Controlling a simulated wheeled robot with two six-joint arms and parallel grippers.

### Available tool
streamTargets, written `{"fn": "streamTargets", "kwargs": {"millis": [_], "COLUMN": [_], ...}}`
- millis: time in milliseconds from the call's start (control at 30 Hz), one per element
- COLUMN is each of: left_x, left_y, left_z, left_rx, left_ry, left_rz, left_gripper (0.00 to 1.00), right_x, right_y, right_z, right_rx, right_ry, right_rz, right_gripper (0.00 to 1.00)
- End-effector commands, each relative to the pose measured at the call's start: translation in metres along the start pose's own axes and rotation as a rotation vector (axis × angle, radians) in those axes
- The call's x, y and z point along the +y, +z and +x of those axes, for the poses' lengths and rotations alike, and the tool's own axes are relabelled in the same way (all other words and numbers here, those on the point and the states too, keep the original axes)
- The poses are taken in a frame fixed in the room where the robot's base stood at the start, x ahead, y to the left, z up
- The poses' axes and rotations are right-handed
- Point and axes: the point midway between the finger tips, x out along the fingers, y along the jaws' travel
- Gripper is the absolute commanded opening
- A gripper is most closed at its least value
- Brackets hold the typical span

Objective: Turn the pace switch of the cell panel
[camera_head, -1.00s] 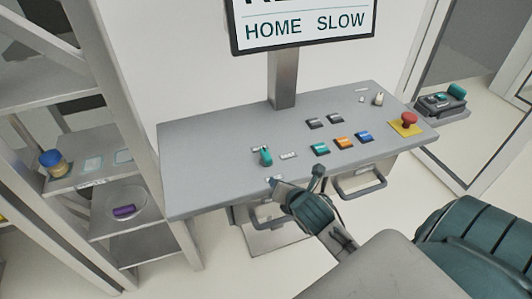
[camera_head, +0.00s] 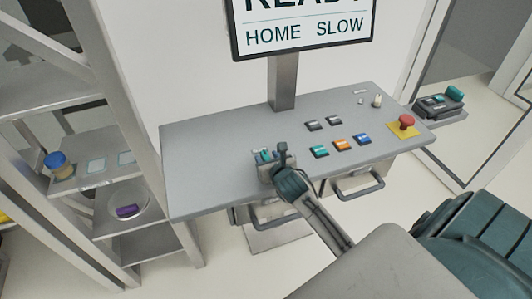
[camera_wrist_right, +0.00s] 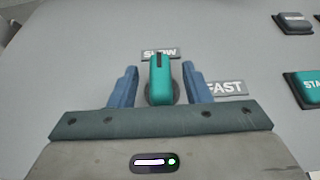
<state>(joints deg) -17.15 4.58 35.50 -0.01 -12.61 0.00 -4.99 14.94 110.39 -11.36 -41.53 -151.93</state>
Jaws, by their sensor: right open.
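The pace switch (camera_wrist_right: 159,80) is a teal knob with a dark line on top. In the right wrist view it points toward the plate marked SLOW (camera_wrist_right: 160,53); the plate marked FAST (camera_wrist_right: 225,88) is to its right. My right gripper (camera_wrist_right: 160,82) is open, with one blue finger on each side of the knob and a small gap on both sides. In the head view the right gripper (camera_head: 268,158) is over the front left of the cell panel (camera_head: 205,165) and mostly hides the switch. My left gripper is not in view.
A screen (camera_head: 303,30) above the panel reads HOME and SLOW. Grey, teal, orange and blue buttons (camera_head: 341,145) and a red emergency button (camera_head: 407,121) are to the right of the switch. Shelves (camera_head: 100,165) stand to the left. The panel's left part is bare.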

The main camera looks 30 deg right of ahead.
Motion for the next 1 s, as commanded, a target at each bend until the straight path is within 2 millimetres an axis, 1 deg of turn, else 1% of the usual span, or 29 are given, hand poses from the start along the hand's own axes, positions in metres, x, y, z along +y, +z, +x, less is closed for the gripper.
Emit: {"fn": "streamTargets", "kwargs": {"millis": [33,100,200,500,567,600,667,733,1000], "left_x": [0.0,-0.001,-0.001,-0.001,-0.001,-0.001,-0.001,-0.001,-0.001], "left_y": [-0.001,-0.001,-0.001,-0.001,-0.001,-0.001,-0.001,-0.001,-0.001], "left_z": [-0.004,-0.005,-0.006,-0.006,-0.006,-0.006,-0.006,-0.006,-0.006], "left_rx": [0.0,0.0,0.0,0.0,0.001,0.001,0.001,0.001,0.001], "left_ry": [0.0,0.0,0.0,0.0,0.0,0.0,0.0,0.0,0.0], "left_rz": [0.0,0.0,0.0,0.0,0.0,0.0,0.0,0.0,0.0], "left_gripper": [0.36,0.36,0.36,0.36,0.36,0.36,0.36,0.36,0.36], "right_x": [0.0,0.0,0.0,0.0,0.0,0.0,0.0,0.0,0.0], "right_y": [0.002,0.001,0.001,0.0,0.0,0.0,0.0,0.0,-0.001], "right_z": [0.006,0.012,0.017,0.019,0.019,0.019,0.019,0.019,0.019], "right_rx": [0.0,0.001,0.0,0.0,0.0,0.0,0.0,0.0,0.001], "right_ry": [0.0,-0.001,0.0,0.0,0.0,0.0,0.0,0.0,-0.018], "right_rz": [0.001,0.001,0.001,0.001,0.001,0.001,0.001,0.001,0.009], "right_gripper": [0.44,0.44,0.44,0.44,0.34,0.26,0.14,0.0,0.0]}}
